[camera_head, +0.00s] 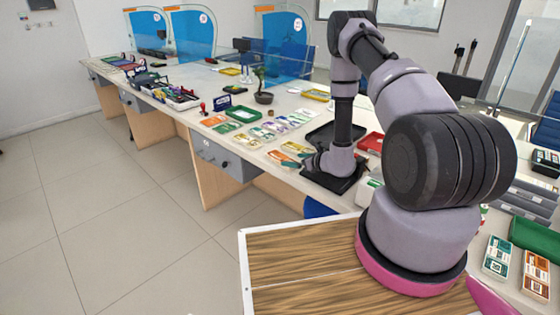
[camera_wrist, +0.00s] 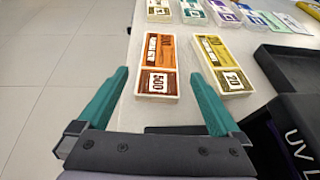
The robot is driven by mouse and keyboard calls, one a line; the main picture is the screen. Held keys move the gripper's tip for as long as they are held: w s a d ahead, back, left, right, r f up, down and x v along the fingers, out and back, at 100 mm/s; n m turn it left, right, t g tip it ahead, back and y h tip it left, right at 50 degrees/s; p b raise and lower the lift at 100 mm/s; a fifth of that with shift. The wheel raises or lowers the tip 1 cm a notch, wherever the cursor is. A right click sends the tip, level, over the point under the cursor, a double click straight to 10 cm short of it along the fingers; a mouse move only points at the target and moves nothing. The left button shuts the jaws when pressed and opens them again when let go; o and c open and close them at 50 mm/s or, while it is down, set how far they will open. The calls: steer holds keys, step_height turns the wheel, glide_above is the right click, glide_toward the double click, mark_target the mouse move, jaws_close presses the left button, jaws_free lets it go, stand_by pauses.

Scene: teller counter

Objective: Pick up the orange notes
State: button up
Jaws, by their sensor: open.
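The orange notes (camera_wrist: 158,62), a flat banded bundle marked 500, lie on the white counter in the wrist view. In the head view the orange notes (camera_head: 281,159) show just left of my arm's end. My gripper (camera_wrist: 160,75) is open, with its two green fingers spread. In the wrist view the fingertips appear on either side of the bundle's near half, with nothing between them touching. How high the fingers are above the counter is hard to tell.
A yellow bundle marked 20 (camera_wrist: 222,64) lies just right of the orange notes, close to the right finger. More note bundles (camera_wrist: 194,12) lie beyond. A dark tray (camera_wrist: 290,72) is at the right. The counter's edge is close on the left, with open floor (camera_wrist: 55,70) below.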

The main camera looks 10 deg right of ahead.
mark_target(283, 158)
steer(key=x, duration=0.6)
steer(key=shift+w+a, duration=0.2)
steer(key=c, duration=1.4)
steer(key=shift+o, duration=0.2)
steer(key=shift+r, duration=0.15)
